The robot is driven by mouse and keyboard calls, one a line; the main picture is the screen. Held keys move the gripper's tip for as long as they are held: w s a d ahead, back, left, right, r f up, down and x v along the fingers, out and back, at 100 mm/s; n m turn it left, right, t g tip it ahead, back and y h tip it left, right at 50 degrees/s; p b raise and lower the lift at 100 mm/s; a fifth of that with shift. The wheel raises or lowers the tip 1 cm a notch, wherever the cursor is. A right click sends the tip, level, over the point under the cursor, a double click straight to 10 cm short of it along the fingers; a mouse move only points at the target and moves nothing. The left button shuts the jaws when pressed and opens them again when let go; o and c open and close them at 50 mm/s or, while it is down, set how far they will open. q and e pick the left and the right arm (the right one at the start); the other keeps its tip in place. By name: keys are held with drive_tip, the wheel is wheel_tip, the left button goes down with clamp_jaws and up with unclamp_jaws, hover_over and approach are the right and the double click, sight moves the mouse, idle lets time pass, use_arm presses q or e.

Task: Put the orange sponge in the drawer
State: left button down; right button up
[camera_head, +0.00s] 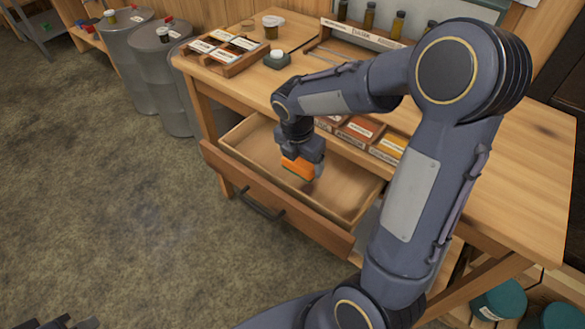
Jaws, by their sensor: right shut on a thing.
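The orange sponge (297,169) is held in my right gripper (302,162), which points down and is shut on it. The sponge is over the inside of the open wooden drawer (345,195). I cannot tell whether it touches the drawer floor. The drawer is pulled out from the front of the wooden table, and its visible floor is bare. A dark handle (258,205) is on its front. Part of my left gripper (68,322) shows at the bottom left edge, cut off, so its jaws cannot be judged.
The wooden table (535,150) carries a tray of labelled cards (225,50), a jar (271,28), a small dark pot (277,59) and a rack of bottles (370,35). Coloured boxes (360,128) lie behind the drawer. Metal drums (160,75) stand left. The floor in front is clear.

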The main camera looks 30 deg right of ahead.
hover_over(294, 177)
drive_tip(key=f, duration=0.4)
drive_tip(key=shift+s+a+f, duration=0.2)
drive_tip(key=shift+a+f, duration=0.1)
drive_tip(key=shift+f, duration=0.05)
drive_tip(key=shift+w+f, duration=0.15)
drive_tip(key=shift+f, duration=1.5)
